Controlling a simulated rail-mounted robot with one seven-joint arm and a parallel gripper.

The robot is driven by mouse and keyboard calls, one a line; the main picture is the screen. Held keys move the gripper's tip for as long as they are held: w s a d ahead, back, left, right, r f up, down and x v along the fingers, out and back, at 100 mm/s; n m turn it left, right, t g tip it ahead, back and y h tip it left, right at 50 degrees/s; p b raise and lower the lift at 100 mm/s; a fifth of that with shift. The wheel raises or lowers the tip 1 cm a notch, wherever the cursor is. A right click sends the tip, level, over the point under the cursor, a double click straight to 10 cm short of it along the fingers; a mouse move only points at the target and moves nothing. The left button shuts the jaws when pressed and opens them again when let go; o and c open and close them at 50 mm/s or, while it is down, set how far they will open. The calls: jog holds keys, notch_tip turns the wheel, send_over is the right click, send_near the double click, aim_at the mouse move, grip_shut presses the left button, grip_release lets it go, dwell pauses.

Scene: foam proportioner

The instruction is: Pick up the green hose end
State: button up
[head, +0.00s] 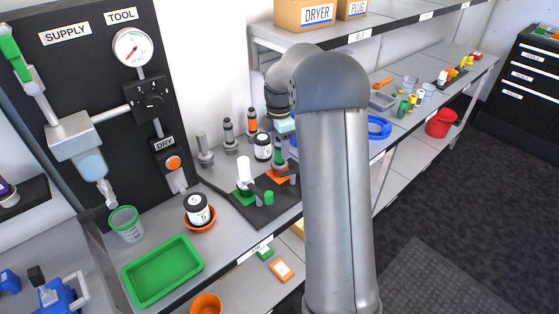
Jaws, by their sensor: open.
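A fitting with a green band (279,156), which looks like the green hose end, stands upright at the back of the bench, just left of my arm. My gripper (282,136) is directly above it, pointing down, partly hidden behind my forearm. The gripper is open. The fingertips are small here, and I cannot tell whether they are around the green fitting or still above it. Similar fittings stand to the left: one with an orange band (252,121), one dark (229,134) and one plain grey (205,150).
A black mat (262,213) carries a white-topped green piece (244,176) and an orange piece (281,174). A black-and-white jar (262,147) stands close left of the gripper. A green tray (163,270) and a jar in an orange dish (199,211) are nearer. A shelf (385,31) overhangs behind.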

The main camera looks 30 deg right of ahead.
grip_shut()
jog(key=shift+r, duration=0.15)
